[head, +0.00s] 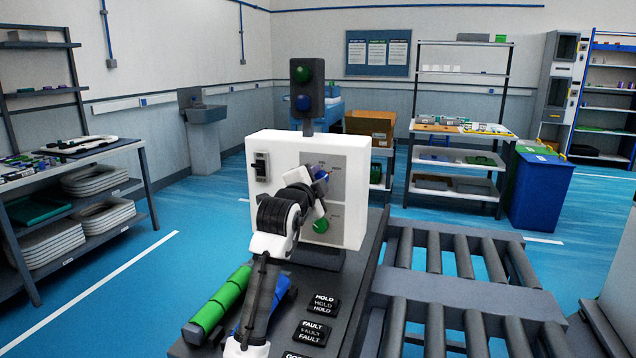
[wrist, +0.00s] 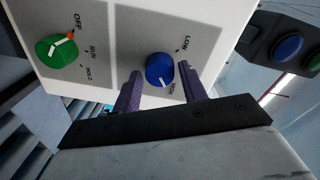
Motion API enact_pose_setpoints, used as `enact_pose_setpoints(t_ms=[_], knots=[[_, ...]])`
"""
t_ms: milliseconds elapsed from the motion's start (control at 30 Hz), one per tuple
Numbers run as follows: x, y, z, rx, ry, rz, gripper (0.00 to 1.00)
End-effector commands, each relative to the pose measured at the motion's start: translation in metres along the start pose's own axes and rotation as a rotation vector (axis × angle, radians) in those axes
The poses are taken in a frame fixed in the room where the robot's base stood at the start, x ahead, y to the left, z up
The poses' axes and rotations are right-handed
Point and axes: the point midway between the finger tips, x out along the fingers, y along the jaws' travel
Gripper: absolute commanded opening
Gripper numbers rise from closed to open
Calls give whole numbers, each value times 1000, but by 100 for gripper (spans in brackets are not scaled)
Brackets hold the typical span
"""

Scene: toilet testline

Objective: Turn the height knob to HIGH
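The height knob is a round blue knob (wrist: 160,70) on the grey panel of a white control box (head: 262,215). It also shows in the head view, partly behind my gripper (head: 308,190). In the wrist view its white mark points down and slightly right, near a partly hidden label that looks like HIGH. The LOW label (wrist: 183,43) is above right of the knob. My gripper (wrist: 158,72) is open, with one purple-grey finger on each side of the knob. Small gaps seem to show; I cannot tell whether either finger touches it.
A green knob (wrist: 57,50) with OFF and RUN labels sits on the same box. A toggle switch (head: 261,167) is on the box's left side. A stack light (head: 307,88) rises behind it. A roller conveyor (head: 465,290) lies to the right.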

Motion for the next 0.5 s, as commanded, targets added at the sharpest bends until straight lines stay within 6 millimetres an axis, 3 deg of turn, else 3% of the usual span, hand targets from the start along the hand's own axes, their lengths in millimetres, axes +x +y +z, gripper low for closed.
enact_pose_setpoints(t_ms=[367,500], knots=[[-1,0,0,0,1,-2,53],[-14,0,0,0,1,-4,53]])
